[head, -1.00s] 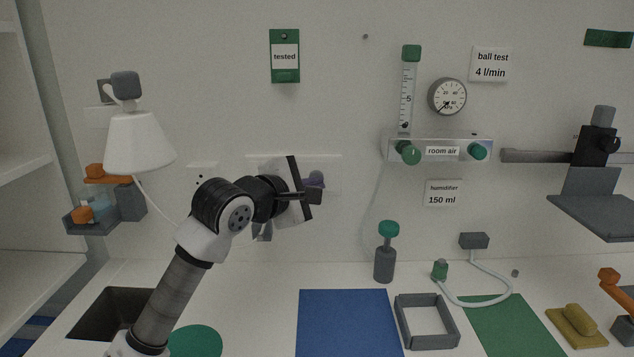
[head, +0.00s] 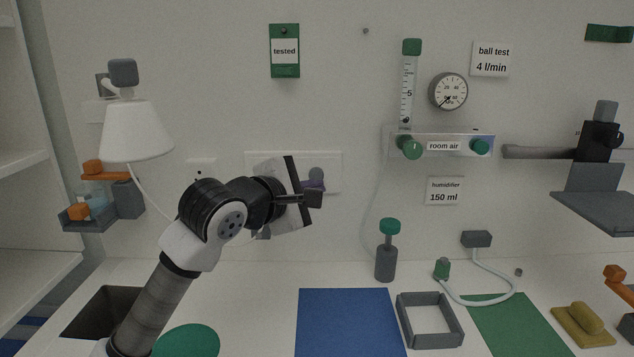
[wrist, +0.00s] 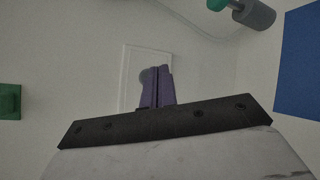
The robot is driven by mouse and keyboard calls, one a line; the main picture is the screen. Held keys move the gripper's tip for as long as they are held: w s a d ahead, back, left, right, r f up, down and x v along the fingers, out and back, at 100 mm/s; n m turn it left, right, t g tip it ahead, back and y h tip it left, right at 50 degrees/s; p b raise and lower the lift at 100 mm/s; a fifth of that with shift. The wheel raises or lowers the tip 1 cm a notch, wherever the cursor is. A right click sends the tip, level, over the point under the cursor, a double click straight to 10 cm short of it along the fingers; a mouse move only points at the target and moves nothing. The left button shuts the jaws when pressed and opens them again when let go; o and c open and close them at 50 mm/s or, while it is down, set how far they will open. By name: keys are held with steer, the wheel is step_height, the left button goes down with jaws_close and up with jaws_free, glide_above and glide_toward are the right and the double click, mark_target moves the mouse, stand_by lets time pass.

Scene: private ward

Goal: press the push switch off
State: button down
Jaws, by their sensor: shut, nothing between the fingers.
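The push switch (head: 316,173) is a round, greyish-purple button on a pale wall plate (head: 332,160). In the wrist view the round button (wrist: 146,75) shows at the left edge of my fingers, partly covered by them, on the same plate (wrist: 133,63). I cannot tell whether the fingertips touch the button.
A white lamp (head: 136,133) and a wall socket (head: 202,168) are left of the plate. The room-air panel (head: 443,146) is to the right. A grey bottle with a green top (head: 386,262) and a blue mat (head: 350,325) are below, on the counter.

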steer(key=s+b, duration=0.2)
steer(key=s, duration=0.2)
steer(key=shift+s, duration=0.3)
